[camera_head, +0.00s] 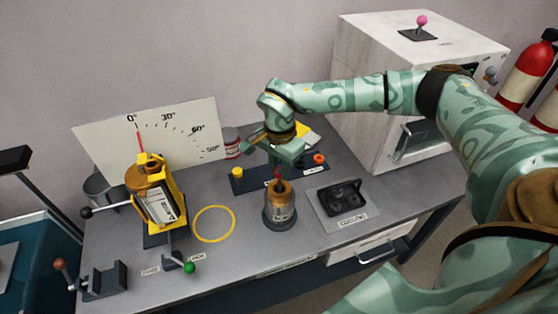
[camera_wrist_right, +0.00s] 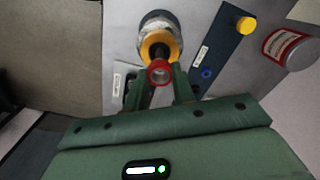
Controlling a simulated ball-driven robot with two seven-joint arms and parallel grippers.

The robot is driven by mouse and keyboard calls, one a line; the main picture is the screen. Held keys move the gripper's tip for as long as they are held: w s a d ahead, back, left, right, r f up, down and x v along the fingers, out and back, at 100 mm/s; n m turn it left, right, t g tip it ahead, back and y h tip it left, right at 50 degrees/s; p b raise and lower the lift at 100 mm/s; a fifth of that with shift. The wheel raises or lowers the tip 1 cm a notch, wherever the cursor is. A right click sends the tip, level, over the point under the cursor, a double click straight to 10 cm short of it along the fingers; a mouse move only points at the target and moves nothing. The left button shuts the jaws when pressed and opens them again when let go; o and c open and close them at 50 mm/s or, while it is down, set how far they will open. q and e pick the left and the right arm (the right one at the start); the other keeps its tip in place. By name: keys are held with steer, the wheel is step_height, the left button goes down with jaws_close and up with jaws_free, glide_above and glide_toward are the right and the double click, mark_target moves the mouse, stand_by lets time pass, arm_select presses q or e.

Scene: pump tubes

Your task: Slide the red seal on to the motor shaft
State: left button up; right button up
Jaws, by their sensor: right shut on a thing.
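The red seal (camera_head: 278,171) is between the fingertips of my right gripper (camera_head: 279,166), directly above the motor (camera_head: 279,210). In the right wrist view, the red seal (camera_wrist_right: 160,72) shows as a ring held by the tips of my right gripper (camera_wrist_right: 160,84). The motor (camera_wrist_right: 157,22) with its tan-yellow top lies beyond the ring, and a dark shaft shows between them. I cannot tell whether the ring touches the shaft or is around its tip. The motor stands upright on the grey bench. My left gripper is out of view.
A dark blue strip (camera_head: 238,185) with yellow and orange pegs lies behind the motor. A black-inlaid tray (camera_head: 327,214) is to the right, beside a white cabinet (camera_head: 385,60). A yellow circle (camera_head: 199,234) and a yellow tilting fixture (camera_head: 178,190) are to the left.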

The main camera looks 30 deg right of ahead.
mark_target(280, 175)
steer(key=shift+f, duration=0.3)
steer(key=shift+r+p, duration=0.1)
steer(key=shift+p, duration=0.85)
stand_by(1.2)
steer(key=shift+f+b, duration=0.7)
steer(key=shift+f, duration=0.75)
steer(key=o, duration=1.1)
steer(key=shift+c, duration=0.2)
steer(key=shift+r, duration=0.15)
step_height(280, 175, up, 16)
steer(key=p, duration=0.2)
steer(key=shift+p, duration=0.3)
steer(key=shift+a, duration=0.1)
